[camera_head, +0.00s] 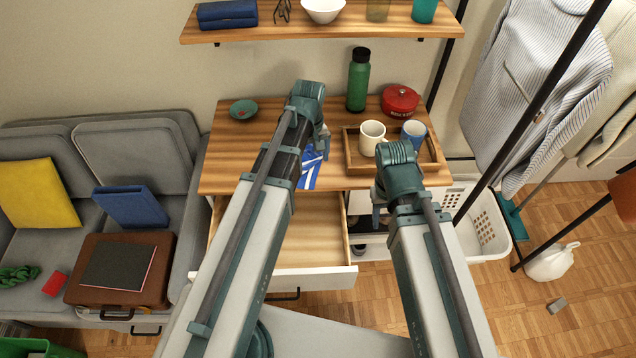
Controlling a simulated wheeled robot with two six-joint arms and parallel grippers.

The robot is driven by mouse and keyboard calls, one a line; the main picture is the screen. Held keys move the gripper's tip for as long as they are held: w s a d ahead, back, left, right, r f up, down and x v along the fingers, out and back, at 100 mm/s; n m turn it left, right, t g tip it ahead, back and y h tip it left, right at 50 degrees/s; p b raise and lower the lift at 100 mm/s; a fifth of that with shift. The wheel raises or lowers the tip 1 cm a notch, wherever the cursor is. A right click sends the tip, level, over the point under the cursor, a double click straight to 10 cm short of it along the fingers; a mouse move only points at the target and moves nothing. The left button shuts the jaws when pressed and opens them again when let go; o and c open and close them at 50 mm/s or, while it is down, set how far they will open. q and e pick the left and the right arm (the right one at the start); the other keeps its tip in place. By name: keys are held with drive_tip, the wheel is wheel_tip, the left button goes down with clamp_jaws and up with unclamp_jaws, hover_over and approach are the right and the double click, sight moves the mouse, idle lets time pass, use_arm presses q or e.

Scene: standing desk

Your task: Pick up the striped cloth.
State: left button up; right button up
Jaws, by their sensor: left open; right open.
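The blue and white striped cloth (310,174) lies at the front edge of the wooden desk, partly hidden by my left arm. My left gripper (322,150) is open, at the cloth's upper right in the picture. I cannot tell whether it touches the cloth. My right gripper (378,212) is open and empty, in front of the desk edge, right of the cloth and below the tray.
A wooden tray (437,160) holds a cream mug (372,138) and a blue mug (413,132). A green bottle (358,80), red pot (400,100) and green dish (243,109) stand behind. An open drawer (312,235) juts out below. The desk's left part is clear.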

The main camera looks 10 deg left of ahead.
sight(312, 185)
use_arm(q)
wheel_tip(312, 185, down, 10)
drive_tip(key=b, duration=0.9)
drive_tip(key=shift+b, duration=0.3)
drive_tip(key=shift+r, duration=0.1)
drive_tip(key=shift+c, duration=0.3)
clamp_jaws()
wheel_tip(312, 185, up, 39)
drive_tip(key=p, duration=3.9)
